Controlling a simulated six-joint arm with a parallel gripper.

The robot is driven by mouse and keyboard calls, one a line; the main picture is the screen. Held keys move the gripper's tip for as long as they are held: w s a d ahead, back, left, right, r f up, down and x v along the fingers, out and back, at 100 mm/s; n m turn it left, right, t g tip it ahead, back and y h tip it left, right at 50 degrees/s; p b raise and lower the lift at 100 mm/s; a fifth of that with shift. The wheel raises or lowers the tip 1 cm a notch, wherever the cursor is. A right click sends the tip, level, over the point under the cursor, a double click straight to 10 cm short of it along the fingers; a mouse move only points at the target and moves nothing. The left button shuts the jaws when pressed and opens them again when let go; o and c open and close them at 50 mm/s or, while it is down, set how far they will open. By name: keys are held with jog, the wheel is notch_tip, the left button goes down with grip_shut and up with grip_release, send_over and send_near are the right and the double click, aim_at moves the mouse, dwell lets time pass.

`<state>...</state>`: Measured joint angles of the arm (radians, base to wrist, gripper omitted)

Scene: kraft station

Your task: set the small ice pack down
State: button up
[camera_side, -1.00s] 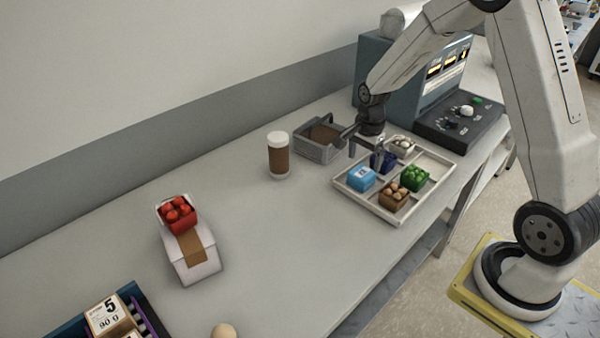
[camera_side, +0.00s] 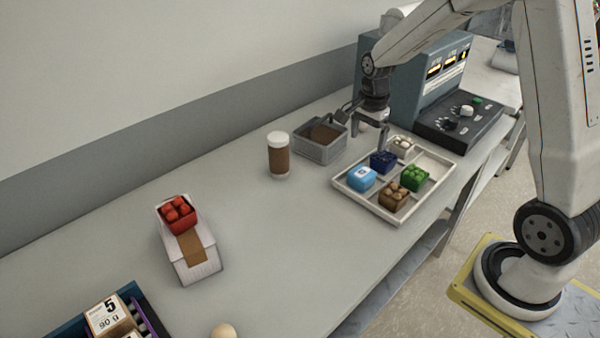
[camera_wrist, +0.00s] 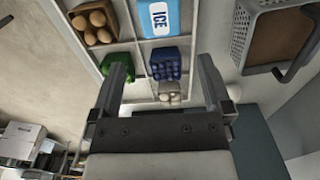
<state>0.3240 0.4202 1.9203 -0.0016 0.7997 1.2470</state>
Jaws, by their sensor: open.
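The small ice pack (camera_side: 361,178), light blue with a white label, sits in the left corner compartment of the white divided tray (camera_side: 372,215). In the wrist view the ice pack (camera_wrist: 157,20), marked ICE, shows at the top, partly cut by the frame edge. My gripper (camera_side: 383,138) is open and empty above the tray, over the dark blue carton. In the wrist view my gripper's fingers (camera_wrist: 163,72) stand apart on both sides of the dark blue carton, beyond the ice pack.
The tray also holds a dark blue carton (camera_side: 383,162), a green carton (camera_side: 414,177), a brown egg carton (camera_side: 395,199) and a pale carton (camera_side: 402,146). Its right corner compartment is empty. A grey basket (camera_side: 321,151) and a brown jar (camera_side: 279,157) stand left of the tray.

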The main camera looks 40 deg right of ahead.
jog(key=s+a+n+t, duration=0.2)
jog(key=s+a+n, duration=1)
jog(key=n, duration=0.6)
jog(key=shift+a+f+t, duration=0.3)
jog(key=shift+a+f, duration=0.15)
jog(key=shift+a, duration=0.3)
